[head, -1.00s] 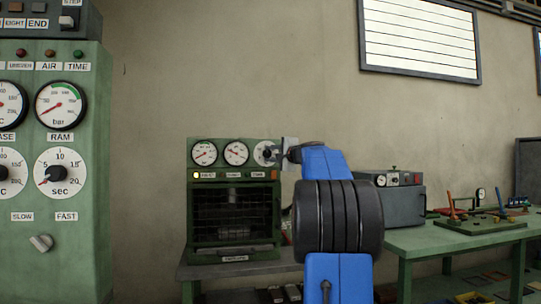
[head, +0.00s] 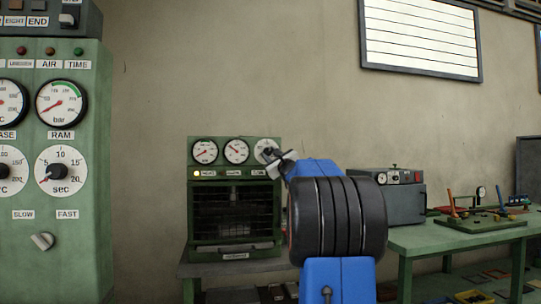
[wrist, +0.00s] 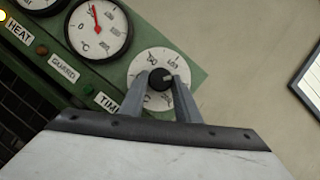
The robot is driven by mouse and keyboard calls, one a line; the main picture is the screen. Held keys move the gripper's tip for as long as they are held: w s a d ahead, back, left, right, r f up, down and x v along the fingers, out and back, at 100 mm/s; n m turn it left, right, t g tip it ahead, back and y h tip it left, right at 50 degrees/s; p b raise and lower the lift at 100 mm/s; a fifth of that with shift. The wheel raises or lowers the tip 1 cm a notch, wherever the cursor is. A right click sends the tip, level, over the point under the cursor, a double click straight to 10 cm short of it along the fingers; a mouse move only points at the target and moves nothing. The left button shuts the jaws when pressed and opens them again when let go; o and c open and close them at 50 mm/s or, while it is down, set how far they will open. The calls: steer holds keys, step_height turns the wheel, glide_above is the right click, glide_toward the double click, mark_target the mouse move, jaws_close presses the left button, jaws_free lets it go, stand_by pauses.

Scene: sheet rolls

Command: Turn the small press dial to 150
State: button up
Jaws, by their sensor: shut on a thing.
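The small press (head: 192,215) is a green cabinet with a dark barred front, standing on a bench in the head view. Its dial (head: 263,146) is the rightmost of the round faces on top, partly hidden by my gripper (head: 275,161). In the wrist view, the white dial face (wrist: 143,62) has a black knob (wrist: 158,80) at its centre. My gripper (wrist: 160,76) is shut on this knob, one finger on each side. The fingers cover part of the scale. A pale mark shows on the knob, but I cannot tell which number it meets.
Two gauges (head: 236,151) sit left of the dial. A large green press (head: 80,245) stands at the left with its own dials. A grey box (head: 395,206) and a green table (head: 430,238) are at the right. The wall above is bare apart from a window.

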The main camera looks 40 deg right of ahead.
steer(key=m+h, duration=0.1)
steer(key=m, duration=0.2)
steer(key=m+h, duration=0.2)
steer(key=shift+w+a+f+m+g, duration=0.1)
steer(key=shift+a+m+g, duration=0.05)
steer(key=shift+m+g, duration=0.2)
steer(key=shift+m+h, duration=0.3)
steer(key=shift+m, duration=0.05)
steer(key=o, duration=1)
steer(key=shift+o, duration=0.2)
steer(key=v, duration=1.7)
steer(key=shift+s, duration=0.25)
steer(key=shift+a, duration=0.15)
